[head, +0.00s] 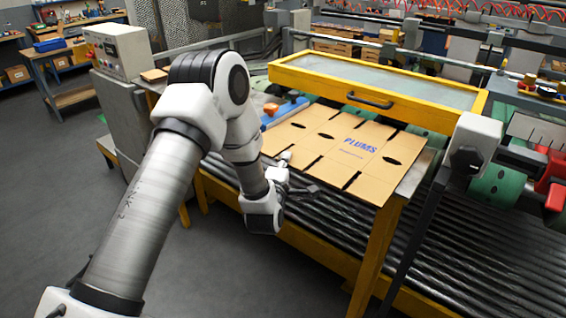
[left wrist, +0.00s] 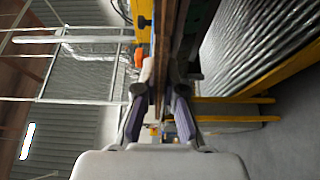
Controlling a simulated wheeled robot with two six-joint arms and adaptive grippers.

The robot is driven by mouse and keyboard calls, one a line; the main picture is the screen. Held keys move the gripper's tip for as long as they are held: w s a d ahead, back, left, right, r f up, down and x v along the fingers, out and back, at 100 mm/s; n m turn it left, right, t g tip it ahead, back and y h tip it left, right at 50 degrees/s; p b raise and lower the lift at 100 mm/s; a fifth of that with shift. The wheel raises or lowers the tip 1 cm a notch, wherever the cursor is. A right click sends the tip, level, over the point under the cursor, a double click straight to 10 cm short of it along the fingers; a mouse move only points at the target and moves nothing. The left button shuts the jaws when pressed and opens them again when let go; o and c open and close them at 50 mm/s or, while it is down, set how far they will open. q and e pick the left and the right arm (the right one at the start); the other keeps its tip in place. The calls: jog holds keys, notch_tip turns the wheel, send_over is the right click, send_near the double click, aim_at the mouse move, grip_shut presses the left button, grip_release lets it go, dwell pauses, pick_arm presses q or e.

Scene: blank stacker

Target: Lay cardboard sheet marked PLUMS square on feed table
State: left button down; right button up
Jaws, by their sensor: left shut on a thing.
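The cardboard sheet (head: 325,146) is brown and slotted, with PLUMS printed in blue, and it lies face up over the feed table (head: 413,176). Its near right corner reaches out over the table's front edge. My left gripper (head: 285,172) is at the sheet's near left edge, its fingers partly hidden. In the left wrist view the gripper (left wrist: 160,98) is closed on the thin edge of the sheet (left wrist: 166,50), seen edge-on between the two fingers. Whether the sheet touches the table everywhere I cannot tell. My right gripper is not in view.
A yellow-framed guard (head: 375,85) with a black handle stands behind the sheet. A blue fence with an orange knob (head: 271,109) is at the sheet's left. Dark rollers (head: 440,262) lie below. A control box (head: 118,50) stands at far left.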

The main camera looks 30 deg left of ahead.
pick_arm(q)
jog(key=shift+f+b, duration=0.55)
jog(key=c, duration=1.7)
grip_release()
jog(key=shift+f, duration=0.1)
jog(key=o, duration=0.5)
jog(key=o, duration=0.9)
jog(key=shift+s+a, duration=0.15)
jog(key=shift+s, duration=1.7)
jog(key=shift+s+a, duration=0.15)
jog(key=shift+s, duration=1.7)
jog(key=shift+s+a, duration=0.15)
jog(key=shift+s, duration=1.7)
